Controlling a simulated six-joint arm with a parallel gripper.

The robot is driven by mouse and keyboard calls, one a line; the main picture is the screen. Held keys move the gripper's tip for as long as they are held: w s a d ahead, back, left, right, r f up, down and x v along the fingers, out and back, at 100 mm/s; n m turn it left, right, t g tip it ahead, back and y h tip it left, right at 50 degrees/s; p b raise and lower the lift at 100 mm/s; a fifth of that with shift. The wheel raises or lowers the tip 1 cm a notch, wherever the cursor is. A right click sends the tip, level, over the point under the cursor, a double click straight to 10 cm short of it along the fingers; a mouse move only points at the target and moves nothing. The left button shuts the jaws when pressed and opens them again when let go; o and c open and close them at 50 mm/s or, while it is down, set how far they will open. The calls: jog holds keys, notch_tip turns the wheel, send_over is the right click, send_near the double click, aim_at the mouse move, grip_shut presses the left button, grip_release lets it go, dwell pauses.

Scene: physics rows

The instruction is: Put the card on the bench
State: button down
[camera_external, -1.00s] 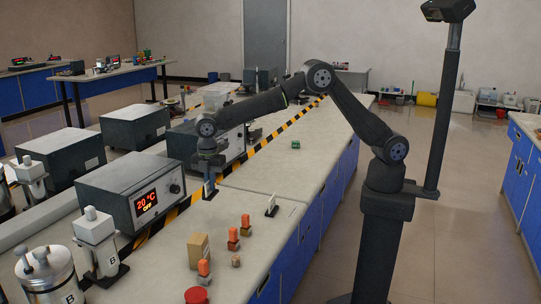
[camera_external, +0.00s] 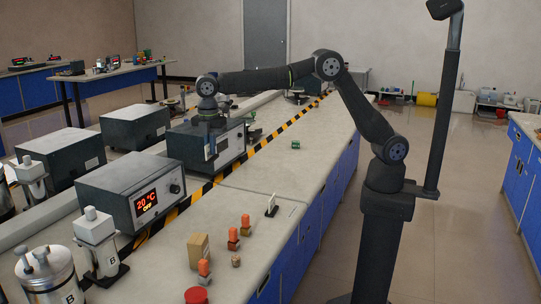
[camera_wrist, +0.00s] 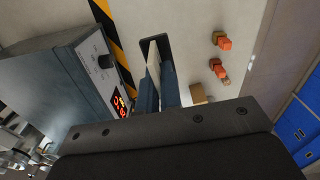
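My gripper (camera_external: 210,150) is raised above the striped edge of the bench, in front of the grey heater boxes. Its fingers appear closed on a thin, pale card with a dark edge (camera_wrist: 155,53), which sticks out beyond the blue-grey fingers in the wrist view. In the external view the card is small and partly hidden by the fingers. The bench top (camera_external: 240,200) is pale grey and lies below the gripper. A small white upright plate on a dark foot (camera_external: 271,206) stands on it, to the right of the gripper.
A heater box with a red display (camera_external: 135,195) stands left of the gripper. Orange-topped pieces (camera_external: 233,237), a tan block (camera_external: 198,250) and a red button (camera_external: 196,295) stand near the front. A small green object (camera_external: 296,145) lies farther back. Bench space between is clear.

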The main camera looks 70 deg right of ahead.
jog(key=w+d+m, duration=0.2)
jog(key=w+d, duration=0.2)
jog(key=d, duration=0.9)
jog(key=w+d+m, duration=0.3)
jog(key=d, duration=0.9)
jog(key=w+d+m, duration=0.2)
jog(key=w+d, duration=0.2)
jog(key=d, duration=0.9)
jog(key=s+d+m, duration=0.3)
jog(key=d, duration=1.4)
jog(key=s+d+m, duration=0.1)
jog(key=s+d, duration=0.2)
jog(key=d, duration=0.5)
jog(key=s+d+m, duration=0.1)
jog(key=s+d, duration=0.3)
jog(key=d, duration=0.3)
jog(key=s+d+m, duration=0.7)
jog(key=s+d, duration=1.9)
jog(key=s, duration=0.3)
notch_tip(320, 180, down, 11)
jog(key=w+f, duration=0.2)
jog(key=w, duration=0.1)
jog(key=w+f, duration=0.2)
jog(key=w, duration=0.2)
jog(key=w+a+f, duration=0.1)
jog(key=w+f, duration=0.2)
jog(key=w, duration=0.1)
jog(key=shift+w, duration=0.15)
jog(key=shift+d+f, duration=0.1)
jog(key=shift+f, duration=1.8)
